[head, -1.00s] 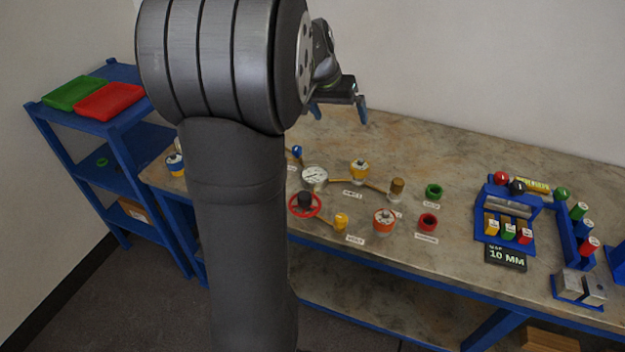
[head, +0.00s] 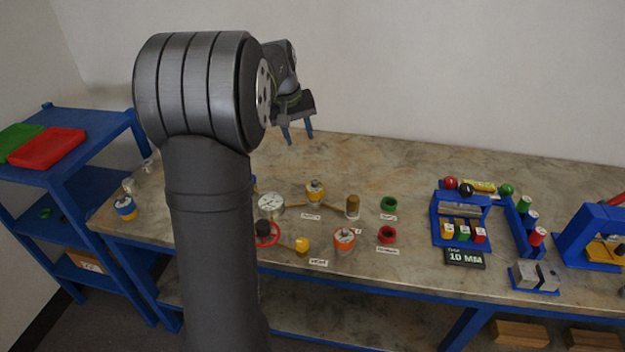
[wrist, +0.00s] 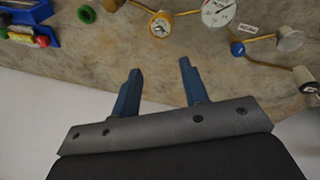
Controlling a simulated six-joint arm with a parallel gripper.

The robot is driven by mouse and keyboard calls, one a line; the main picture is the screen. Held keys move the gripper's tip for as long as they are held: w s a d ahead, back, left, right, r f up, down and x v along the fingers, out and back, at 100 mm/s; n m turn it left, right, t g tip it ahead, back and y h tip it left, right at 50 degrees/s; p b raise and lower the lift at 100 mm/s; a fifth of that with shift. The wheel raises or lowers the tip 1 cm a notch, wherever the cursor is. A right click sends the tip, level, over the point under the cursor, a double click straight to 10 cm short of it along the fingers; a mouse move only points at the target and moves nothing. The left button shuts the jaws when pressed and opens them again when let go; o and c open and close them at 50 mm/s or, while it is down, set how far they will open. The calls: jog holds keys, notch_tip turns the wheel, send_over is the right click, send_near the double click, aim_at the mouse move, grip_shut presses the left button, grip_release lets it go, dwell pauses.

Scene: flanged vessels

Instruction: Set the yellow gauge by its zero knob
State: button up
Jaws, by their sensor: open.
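The yellow gauge (head: 315,190) stands on the bench, a yellow body with a pale dial on top. Its round dial in a yellow rim also shows in the wrist view (wrist: 160,26). A brass pipe runs from it to a brown knob (head: 352,206), which is partly cut off in the wrist view (wrist: 112,4). I cannot tell from any label whether this is the zero knob. My gripper (head: 299,137) is open and empty, above and behind the gauge. In the wrist view its two blue fingers (wrist: 160,68) are apart, with bare bench between them.
A white gauge (head: 270,205) stands left of the yellow one, and a blue knob (wrist: 237,49) lies near it. An orange gauge (head: 344,240), a small yellow knob (head: 302,244), green ring (head: 389,204) and red ring (head: 387,235) stand nearby. A blue rack (head: 460,240) is right. The back bench is clear.

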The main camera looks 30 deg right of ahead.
aim_at(315, 181)
jog(key=w+d+f+n+y, duration=0.2)
jog(key=d+n+y, duration=0.1)
jog(key=d+n, duration=0.4)
jog(key=shift+n, duration=0.5)
jog(key=f, duration=1.7)
jog(key=shift+a+f, duration=0.15)
jog(key=shift+a, duration=0.15)
grip_shut()
